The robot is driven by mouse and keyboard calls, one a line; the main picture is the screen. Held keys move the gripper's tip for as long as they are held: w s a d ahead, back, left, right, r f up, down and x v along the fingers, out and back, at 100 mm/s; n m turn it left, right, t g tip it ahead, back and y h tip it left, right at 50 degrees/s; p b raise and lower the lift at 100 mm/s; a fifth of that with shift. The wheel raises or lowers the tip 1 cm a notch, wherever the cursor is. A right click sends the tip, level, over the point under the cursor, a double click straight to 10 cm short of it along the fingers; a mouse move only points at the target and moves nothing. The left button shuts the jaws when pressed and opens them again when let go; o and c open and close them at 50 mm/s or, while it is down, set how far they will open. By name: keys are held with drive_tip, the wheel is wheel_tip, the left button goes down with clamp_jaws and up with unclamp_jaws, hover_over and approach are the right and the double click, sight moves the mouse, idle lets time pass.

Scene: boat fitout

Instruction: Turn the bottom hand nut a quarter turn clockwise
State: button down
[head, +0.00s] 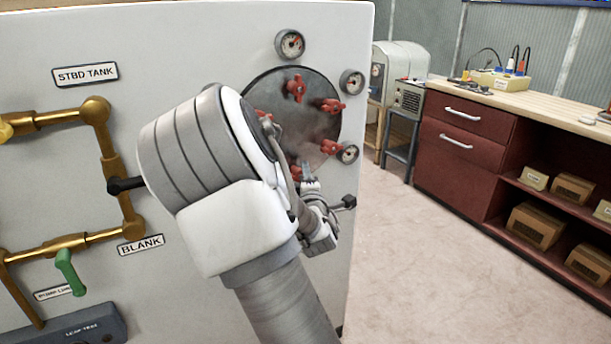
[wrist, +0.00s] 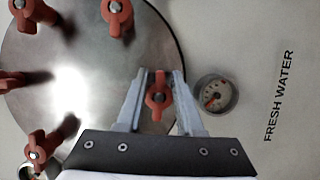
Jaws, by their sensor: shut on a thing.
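The round metal cover (head: 316,128) on the white panel carries several red hand nuts around its rim. The bottom hand nut (head: 296,173) is partly hidden behind my arm in the head view. In the wrist view this red nut (wrist: 157,98) sits between the two fingers of my gripper (wrist: 159,80), its wings running lengthwise between them. My gripper is shut on it, one finger at each side. In the head view my gripper (head: 307,172) reaches the cover's lower edge.
A gauge (wrist: 215,94) sits close beside the right finger in the wrist view, near a FRESH WATER label (wrist: 279,95). Neighbouring red nuts (wrist: 116,14) stand out from the cover. Brass pipes (head: 95,120) are at left. A red cabinet (head: 465,150) is at right, with open floor between.

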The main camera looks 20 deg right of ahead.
drive_tip(key=shift+m, duration=0.3)
drive_tip(key=m+g+y, duration=0.1)
drive_tip(key=m, duration=0.2)
drive_tip(key=shift+f, duration=0.15)
drive_tip(key=m+y, duration=0.1)
drive_tip(key=m, duration=0.1)
drive_tip(key=m+g+y, duration=0.1)
drive_tip(key=m, duration=0.1)
drive_tip(key=shift+a+f+g, duration=0.15)
drive_tip(key=shift+f+g, duration=0.05)
drive_tip(key=shift+g, duration=0.1)
drive_tip(key=m+y+p, duration=0.1)
drive_tip(key=m+p, duration=0.1)
drive_tip(key=shift+a+m+g+y, duration=0.2)
drive_tip(key=shift+m+g+y, duration=0.1)
drive_tip(key=shift+m+y, duration=0.1)
drive_tip(key=m+y+p, duration=0.1)
drive_tip(key=p, duration=0.1)
drive_tip(key=m+p, duration=0.1)
drive_tip(key=p, duration=0.1)
drive_tip(key=shift+a+f+m+y+p, duration=0.15)
drive_tip(key=shift+a+m+y+p, duration=0.15)
drive_tip(key=shift+y, duration=0.1)
drive_tip(key=c, duration=0.8)
unclamp_jaws()
drive_tip(key=shift+w, duration=0.1)
drive_tip(key=shift+c, duration=0.2)
drive_tip(key=shift+o, duration=1.2)
drive_tip(key=shift+f, duration=0.15)
